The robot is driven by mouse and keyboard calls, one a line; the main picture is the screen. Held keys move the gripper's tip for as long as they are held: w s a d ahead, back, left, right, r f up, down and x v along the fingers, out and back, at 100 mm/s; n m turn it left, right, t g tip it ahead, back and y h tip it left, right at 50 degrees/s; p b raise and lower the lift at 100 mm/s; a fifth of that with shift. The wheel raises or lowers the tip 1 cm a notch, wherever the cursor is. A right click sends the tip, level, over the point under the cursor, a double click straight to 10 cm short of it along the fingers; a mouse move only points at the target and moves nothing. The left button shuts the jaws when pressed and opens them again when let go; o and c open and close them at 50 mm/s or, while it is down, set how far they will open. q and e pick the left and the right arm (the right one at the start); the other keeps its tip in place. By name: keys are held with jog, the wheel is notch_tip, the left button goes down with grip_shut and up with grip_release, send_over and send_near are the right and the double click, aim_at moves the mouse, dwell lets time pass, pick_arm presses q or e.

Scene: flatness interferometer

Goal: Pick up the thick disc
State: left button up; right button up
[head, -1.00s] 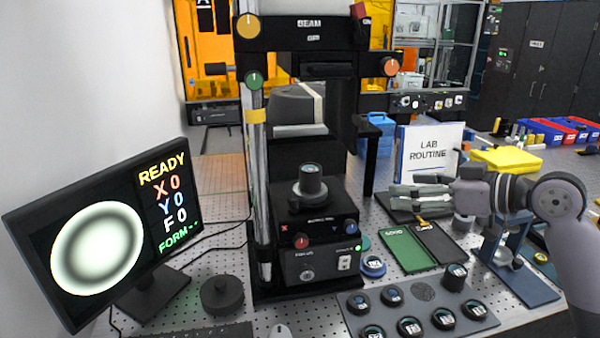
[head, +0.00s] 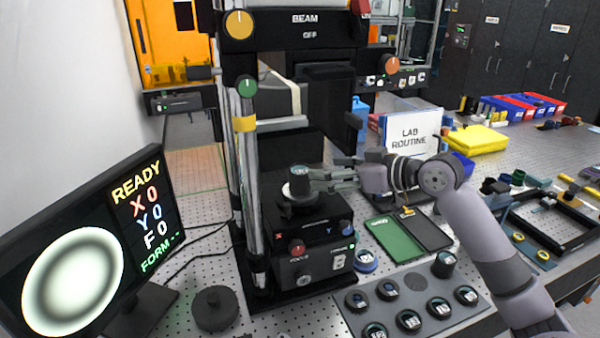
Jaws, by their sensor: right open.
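A thick dark disc (head: 300,171) with a glossy top sits on the pale round holder (head: 290,191) of the interferometer's stage. My right gripper (head: 317,180) is open, its fingers pointing left at the right side of this disc. The fingertips overlap the disc's edge in the picture; I cannot tell whether they touch it. Another tall dark disc (head: 444,264) stands at the back right of the grey tray (head: 402,292), among several lower discs. My left gripper is not in view.
The interferometer's chrome column (head: 241,180) and dark overhead body (head: 300,28) frame the stage. A monitor (head: 90,240) and a round black weight (head: 215,308) stand left. Green and black mats (head: 394,238) lie right of the stage, in front of the lab routine sign (head: 412,136).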

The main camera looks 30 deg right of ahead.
aim_at(303, 169)
jog(key=p+x, duration=0.1)
jog(key=x, duration=0.2)
jog(key=shift+w+a, duration=0.1)
jog(key=shift+w, duration=0.25)
jog(key=p+x, duration=0.3)
jog(key=x, duration=0.1)
jog(key=shift+w+f+p, duration=0.15)
jog(key=shift+w+p, duration=0.1)
jog(key=shift+p, duration=0.1)
jog(key=shift+w+a+f, duration=0.1)
jog(key=shift+w+f, duration=0.25)
jog(key=shift+c, duration=1.3)
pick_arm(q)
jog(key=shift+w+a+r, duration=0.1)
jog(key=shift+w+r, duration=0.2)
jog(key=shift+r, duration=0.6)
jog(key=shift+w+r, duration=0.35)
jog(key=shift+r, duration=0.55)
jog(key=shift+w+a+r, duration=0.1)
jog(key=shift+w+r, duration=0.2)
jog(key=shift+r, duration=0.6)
pick_arm(e)
jog(key=c, duration=1.3)
